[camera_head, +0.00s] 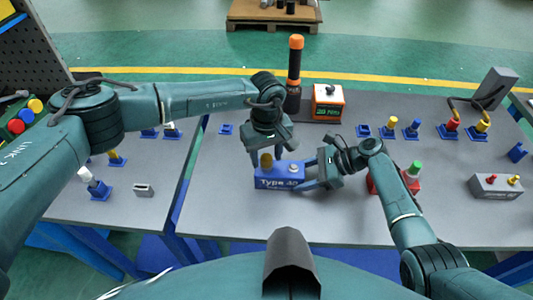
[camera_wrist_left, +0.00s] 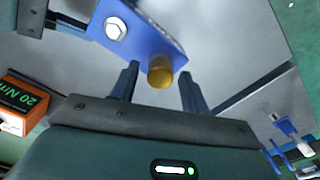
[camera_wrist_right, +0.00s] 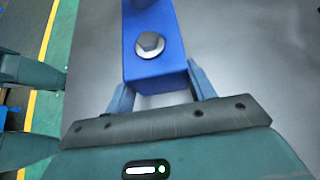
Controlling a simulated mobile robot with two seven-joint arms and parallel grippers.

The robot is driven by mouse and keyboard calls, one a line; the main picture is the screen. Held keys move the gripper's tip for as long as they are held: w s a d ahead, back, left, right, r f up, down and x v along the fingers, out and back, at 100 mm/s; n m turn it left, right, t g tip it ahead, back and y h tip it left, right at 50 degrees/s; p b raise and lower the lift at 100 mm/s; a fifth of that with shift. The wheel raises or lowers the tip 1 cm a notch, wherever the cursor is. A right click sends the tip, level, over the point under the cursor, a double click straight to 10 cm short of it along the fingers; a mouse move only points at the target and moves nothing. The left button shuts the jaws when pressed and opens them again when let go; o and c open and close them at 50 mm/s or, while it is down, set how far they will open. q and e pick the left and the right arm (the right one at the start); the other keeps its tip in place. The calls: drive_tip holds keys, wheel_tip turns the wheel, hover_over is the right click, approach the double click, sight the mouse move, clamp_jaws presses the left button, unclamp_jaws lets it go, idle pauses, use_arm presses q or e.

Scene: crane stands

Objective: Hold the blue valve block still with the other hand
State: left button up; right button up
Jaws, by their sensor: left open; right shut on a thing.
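The blue valve block (camera_head: 280,183), marked "Type 40", sits on the grey table in front of me. It has a brass-coloured cylinder (camera_head: 266,162) on its left part and a silver hex bolt (camera_head: 294,168) on its right part. My right gripper (camera_head: 312,174) is shut on the block's right end; in the right wrist view (camera_wrist_right: 160,85) its fingers lie along both sides of the block. My left gripper (camera_head: 267,158) is open above the block's left part. In the left wrist view the brass cylinder (camera_wrist_left: 160,72) lies between its open fingers (camera_wrist_left: 158,85).
An orange-topped black tool (camera_head: 295,72) stands behind the block, beside an orange box reading 20 Nm (camera_head: 328,102). A red block with a green top (camera_head: 412,172) is close to my right arm. A grey box (camera_head: 496,186) is at the right. The table front is clear.

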use_arm(q)
drive_tip(key=n, duration=0.6)
drive_tip(key=shift+n, duration=0.4)
drive_tip(key=n, duration=0.6)
drive_tip(key=shift+c, duration=0.6)
drive_tip(key=c, duration=0.9)
drive_tip(key=m, duration=0.5)
drive_tip(key=shift+m, duration=0.8)
drive_tip(key=m, duration=0.3)
drive_tip(key=shift+m, duration=0.4)
